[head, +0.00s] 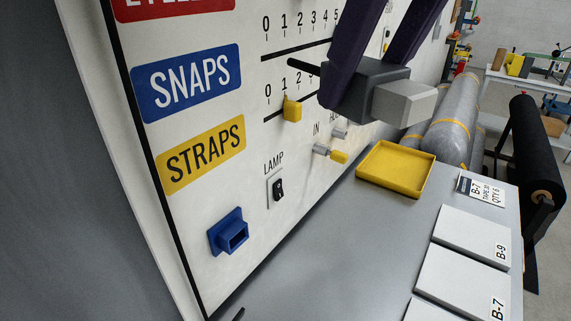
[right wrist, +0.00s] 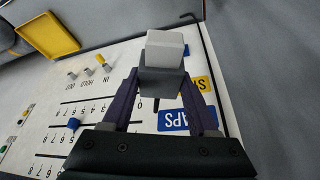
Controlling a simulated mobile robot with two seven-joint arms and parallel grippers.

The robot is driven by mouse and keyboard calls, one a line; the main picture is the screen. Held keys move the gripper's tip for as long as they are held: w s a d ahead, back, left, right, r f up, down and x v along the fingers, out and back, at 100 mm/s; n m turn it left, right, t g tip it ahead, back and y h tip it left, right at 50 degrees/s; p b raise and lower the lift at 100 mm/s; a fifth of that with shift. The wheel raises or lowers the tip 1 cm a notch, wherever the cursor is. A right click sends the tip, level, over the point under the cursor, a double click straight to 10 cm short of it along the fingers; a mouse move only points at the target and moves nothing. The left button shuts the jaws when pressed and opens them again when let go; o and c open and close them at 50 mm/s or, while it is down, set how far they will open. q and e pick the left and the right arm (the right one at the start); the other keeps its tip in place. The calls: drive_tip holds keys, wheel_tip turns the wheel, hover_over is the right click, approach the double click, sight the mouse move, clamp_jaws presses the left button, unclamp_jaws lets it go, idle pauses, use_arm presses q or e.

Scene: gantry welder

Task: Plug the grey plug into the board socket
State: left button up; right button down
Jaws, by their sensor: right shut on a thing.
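The grey plug (head: 365,90) has a dark grey body and a lighter grey block at its end. My right gripper (head: 368,82) is shut on the dark body, with its dark purple fingers on either side. In the head view the plug is in front of the upper right of the board, light end towards lower right. The blue board socket (head: 231,235) is at the board's lower left, well apart from the plug. In the right wrist view the plug (right wrist: 164,50) covers most of the socket; a blue edge (right wrist: 186,50) shows beside it. My left gripper is out of view.
The white board (head: 215,285) carries yellow and grey knobs, a lamp switch (head: 278,190) and label plates. A yellow tray (head: 397,168) and white labelled boxes (head: 470,238) sit on the grey table. The table strip below the switch is clear.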

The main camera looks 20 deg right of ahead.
drive_tip(key=w+a+f+n+b, duration=0.1)
drive_tip(key=f+n+b, duration=0.1)
drive_tip(key=f+b, duration=0.9)
drive_tip(key=w+a+f+n+y+b, duration=0.1)
drive_tip(key=w+a+f+n+b, duration=0.1)
drive_tip(key=f+b, duration=0.8)
wheel_tip(320, 180, down, 6)
drive_tip(key=shift+w+r+g+y+b, duration=0.15)
drive_tip(key=shift+r+g+y+b, duration=0.05)
drive_tip(key=shift+g+y+b, duration=0.15)
drive_tip(key=shift+f, duration=0.1)
wheel_tip(320, 180, down, 16)
drive_tip(key=shift+r+b, duration=0.15)
drive_tip(key=shift+b, duration=0.6)
wheel_tip(320, 180, down, 3)
drive_tip(key=shift+f+p, duration=0.1)
drive_tip(key=shift+p, duration=0.2)
drive_tip(key=shift+f, duration=0.25)
